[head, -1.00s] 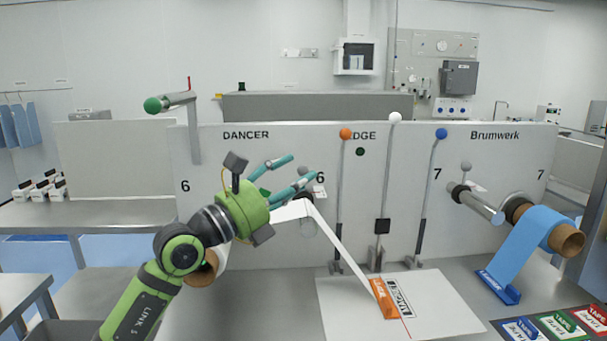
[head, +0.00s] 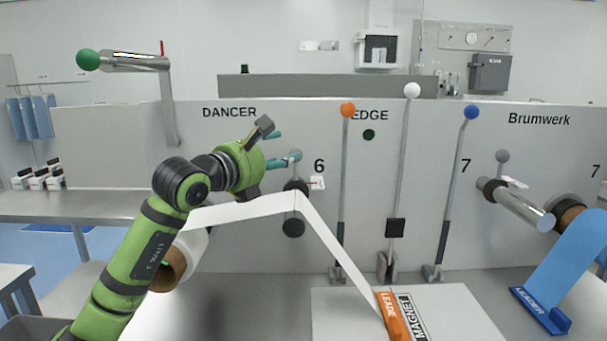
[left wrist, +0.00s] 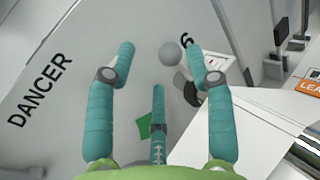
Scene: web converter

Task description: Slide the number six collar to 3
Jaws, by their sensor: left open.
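The number six collar (head: 296,187) is a dark ring on the roller at the panel's "6" mark, with a white tag (head: 315,182) at its right. A grey ball knob stands above it, mostly hidden by a teal finger in the head view and clear in the left wrist view (left wrist: 171,54). There the dark collar (left wrist: 182,82) shows partly below the knob. My left gripper (head: 284,146) is open and empty, its fingers pointing at the panel. Contact cannot be told.
A white web (head: 245,208) runs from a roll over the roller to an orange leader block (head: 392,315). Orange (head: 347,110), white (head: 412,91) and blue (head: 472,112) knobbed levers stand to the right. A similar roller (head: 518,207) carries the number seven collar.

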